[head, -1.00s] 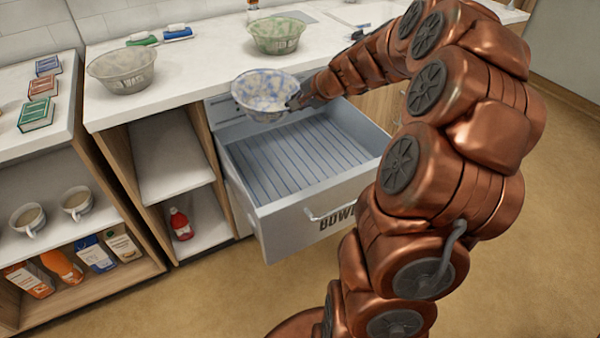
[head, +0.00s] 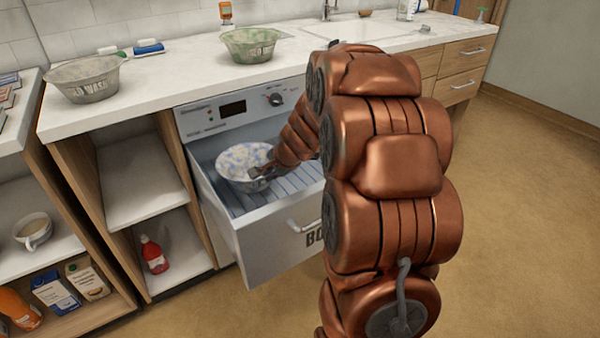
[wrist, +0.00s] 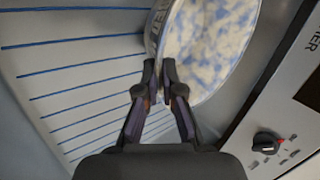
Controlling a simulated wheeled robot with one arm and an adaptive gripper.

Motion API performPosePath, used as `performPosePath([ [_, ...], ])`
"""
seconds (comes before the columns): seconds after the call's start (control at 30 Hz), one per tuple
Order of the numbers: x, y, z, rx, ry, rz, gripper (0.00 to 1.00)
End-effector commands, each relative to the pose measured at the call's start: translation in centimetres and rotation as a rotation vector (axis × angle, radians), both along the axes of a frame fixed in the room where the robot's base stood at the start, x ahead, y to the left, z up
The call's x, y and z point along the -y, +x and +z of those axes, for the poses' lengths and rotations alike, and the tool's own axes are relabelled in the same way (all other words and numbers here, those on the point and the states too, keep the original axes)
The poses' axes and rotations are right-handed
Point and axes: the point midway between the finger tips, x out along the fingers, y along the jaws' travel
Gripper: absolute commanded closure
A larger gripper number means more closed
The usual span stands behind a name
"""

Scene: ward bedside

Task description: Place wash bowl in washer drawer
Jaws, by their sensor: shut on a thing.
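The wash bowl, white with blue and pale yellow mottling (head: 243,160), is in the open washer drawer, toward its back left, in the head view. In the wrist view the bowl (wrist: 215,45) is tilted in the picture. My gripper (head: 262,172) is shut on the bowl's rim; both fingertips (wrist: 160,75) meet at its near edge. The washer drawer (head: 275,232) is pulled out, with a ribbed floor that shows blue lines in the wrist view (wrist: 60,75). I cannot tell whether the bowl touches the drawer floor.
The washer's control panel (head: 240,112) is just above the drawer. A grey bowl (head: 85,82) and a green bowl (head: 251,46) stand on the counter (head: 190,75). Open shelves with a red bottle (head: 153,255) are left of the drawer. The drawer's right part is free.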

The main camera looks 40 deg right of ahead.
Motion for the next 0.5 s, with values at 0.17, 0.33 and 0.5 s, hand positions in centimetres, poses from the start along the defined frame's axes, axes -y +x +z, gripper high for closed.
performPosePath([
  [0.17,3.6,-0.3,-0.1,0.0,-0.001,-0.004,1.0],
  [0.33,7.0,-0.6,0.0,0.002,-0.002,-0.004,1.0],
  [0.5,10.3,-0.9,-0.2,-0.001,-0.002,-0.003,1.0],
])
